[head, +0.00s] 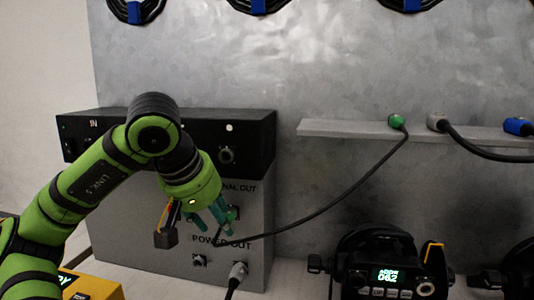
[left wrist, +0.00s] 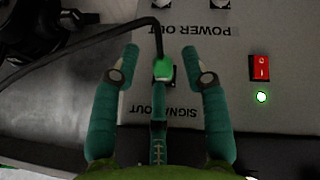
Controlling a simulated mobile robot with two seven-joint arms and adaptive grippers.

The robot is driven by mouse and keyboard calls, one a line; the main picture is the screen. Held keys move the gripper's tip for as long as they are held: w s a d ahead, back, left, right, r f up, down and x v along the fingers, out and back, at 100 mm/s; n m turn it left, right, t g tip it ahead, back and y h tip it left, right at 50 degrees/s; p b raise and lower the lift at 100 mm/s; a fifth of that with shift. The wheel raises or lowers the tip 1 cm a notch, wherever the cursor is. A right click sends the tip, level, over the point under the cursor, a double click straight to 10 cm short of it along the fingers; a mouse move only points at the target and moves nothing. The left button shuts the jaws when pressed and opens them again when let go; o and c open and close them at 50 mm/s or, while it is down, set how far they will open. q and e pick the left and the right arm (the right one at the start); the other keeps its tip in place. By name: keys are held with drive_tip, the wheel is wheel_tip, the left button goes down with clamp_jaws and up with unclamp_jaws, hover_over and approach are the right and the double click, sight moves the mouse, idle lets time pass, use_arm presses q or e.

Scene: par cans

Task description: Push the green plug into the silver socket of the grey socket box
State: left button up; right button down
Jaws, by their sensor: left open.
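A green plug (left wrist: 163,69) sits between the fingers of my left gripper (left wrist: 160,55) in the left wrist view, at the signal row of the grey socket box (left wrist: 195,60). The fingers stand apart on either side of it, with gaps. The plug's nose is turned to the box; I cannot tell how deep it sits. In the head view my left gripper (head: 222,226) is in front of the grey socket box (head: 225,275) and hides that plug and part of the signal row. My right gripper is not in view.
A black cable runs from the box to another green connector (head: 396,120) on the wall shelf (head: 340,129), beside grey (head: 437,121) and blue (head: 518,126) connectors. A grey plug (head: 238,270) is in the power row. A par can (head: 385,265) stands to the right.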

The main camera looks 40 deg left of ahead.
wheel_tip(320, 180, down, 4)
drive_tip(key=b, duration=0.3)
use_arm(q)
drive_tip(key=s+d+m+h, duration=0.2)
drive_tip(key=s+d, duration=0.2)
drive_tip(key=s, duration=0.3)
drive_tip(key=w+d+r+m+p, duration=0.1)
drive_tip(key=w+d+r+p, duration=0.1)
drive_tip(key=w+r+p, duration=1.2)
drive_tip(key=shift+w+d+r+t+h+p, duration=0.3)
drive_tip(key=shift+r+p, duration=0.45)
drive_tip(key=shift+p, duration=2.75)
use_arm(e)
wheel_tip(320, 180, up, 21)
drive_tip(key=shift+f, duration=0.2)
use_arm(q)
drive_tip(key=shift+a, duration=0.1)
